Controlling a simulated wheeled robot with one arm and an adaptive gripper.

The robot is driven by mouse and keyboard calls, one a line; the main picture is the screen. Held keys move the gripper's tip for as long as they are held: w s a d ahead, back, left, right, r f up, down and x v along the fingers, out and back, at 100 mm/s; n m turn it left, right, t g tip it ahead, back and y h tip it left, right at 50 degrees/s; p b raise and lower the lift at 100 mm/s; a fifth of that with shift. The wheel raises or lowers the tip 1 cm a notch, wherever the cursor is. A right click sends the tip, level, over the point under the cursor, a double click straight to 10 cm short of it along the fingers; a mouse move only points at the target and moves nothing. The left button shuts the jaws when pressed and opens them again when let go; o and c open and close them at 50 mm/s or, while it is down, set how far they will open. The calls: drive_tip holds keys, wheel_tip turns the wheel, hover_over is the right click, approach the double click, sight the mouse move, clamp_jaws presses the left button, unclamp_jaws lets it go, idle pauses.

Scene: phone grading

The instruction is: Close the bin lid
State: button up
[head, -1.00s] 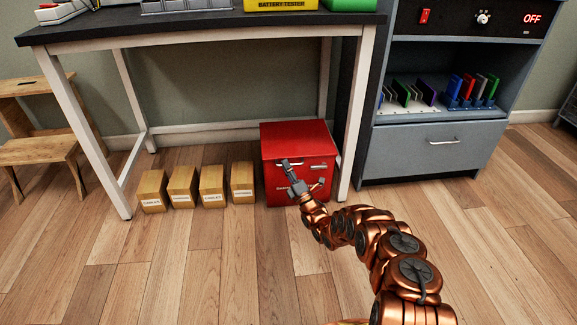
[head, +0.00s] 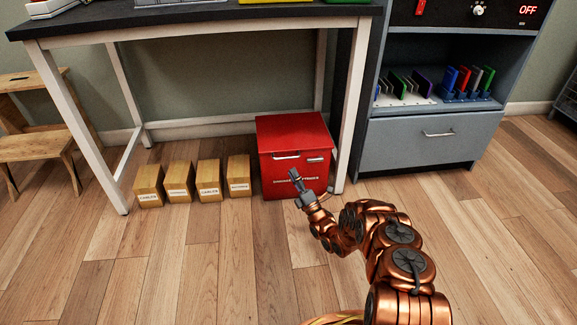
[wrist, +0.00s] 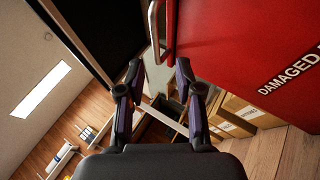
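The red bin (head: 295,168) stands on the floor under the right end of the table. Its lid (head: 292,130) is on top and looks shut, with no gap visible from here. My gripper (head: 294,175) is in front of the bin, below the handle, and partly covers the label. In the wrist view its two fingers (wrist: 159,68) are apart with nothing held between them. The bin's red front (wrist: 245,45) fills the right side there.
Several small labelled wooden boxes (head: 208,179) stand left of the bin. A white table leg (head: 352,105) is close on the bin's right, and a grey cabinet (head: 432,145) stands beyond it. The wooden floor (head: 220,265) in front is clear.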

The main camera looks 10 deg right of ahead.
drive_tip(key=v, duration=0.4)
drive_tip(key=shift+s+f, duration=0.3)
